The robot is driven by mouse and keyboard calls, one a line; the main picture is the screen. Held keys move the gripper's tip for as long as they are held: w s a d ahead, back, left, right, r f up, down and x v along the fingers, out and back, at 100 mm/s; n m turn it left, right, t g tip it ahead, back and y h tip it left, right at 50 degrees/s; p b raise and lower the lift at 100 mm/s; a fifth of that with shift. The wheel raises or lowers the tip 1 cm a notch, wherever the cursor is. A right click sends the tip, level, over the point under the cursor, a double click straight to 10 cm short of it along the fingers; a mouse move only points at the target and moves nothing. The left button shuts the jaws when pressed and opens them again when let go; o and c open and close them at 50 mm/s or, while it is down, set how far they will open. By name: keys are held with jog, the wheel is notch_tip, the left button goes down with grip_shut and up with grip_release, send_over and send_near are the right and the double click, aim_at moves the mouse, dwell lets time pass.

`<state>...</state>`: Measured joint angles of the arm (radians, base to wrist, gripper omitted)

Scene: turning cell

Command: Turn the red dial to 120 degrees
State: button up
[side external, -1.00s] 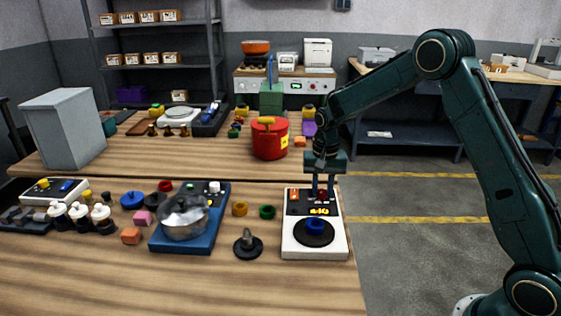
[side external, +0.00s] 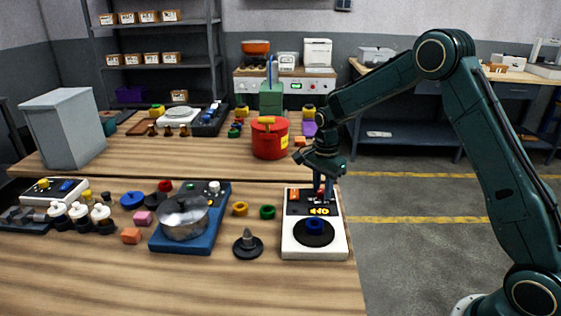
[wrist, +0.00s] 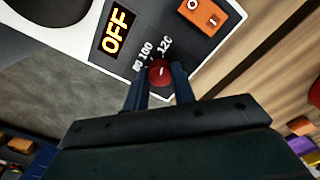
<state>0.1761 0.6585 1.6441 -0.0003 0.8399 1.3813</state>
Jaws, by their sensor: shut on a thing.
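The red dial (wrist: 159,73) sits on the dark panel of a white device (side external: 345,238), among printed marks; 80, 100 and 120 can be read beside it in the wrist view. My gripper (wrist: 158,80) is shut on the dial, one finger on each side. A pale pointer line shows on the dial's top, but its exact reading is hard to tell. In the side view the dial (side external: 320,193) is partly hidden between the fingers. The display (wrist: 115,30) reads OFF in the wrist view. An orange rocker switch (wrist: 202,12) sits beside it.
A blue knob (side external: 315,225) sits on the device's black round plate. A dark stand with a grey post (side external: 248,241) and a blue base with a pot (side external: 184,217) stand to the left. A red pot (side external: 269,140) stands behind.

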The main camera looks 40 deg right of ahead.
aim_at(322, 190)
jog(key=shift+w+r, duration=0.1)
jog(key=shift+r, duration=0.05)
dwell(0.3)
jog(key=o, duration=1)
notch_tip(322, 190, up, 14)
jog(key=shift+f, duration=0.1)
dwell(0.3)
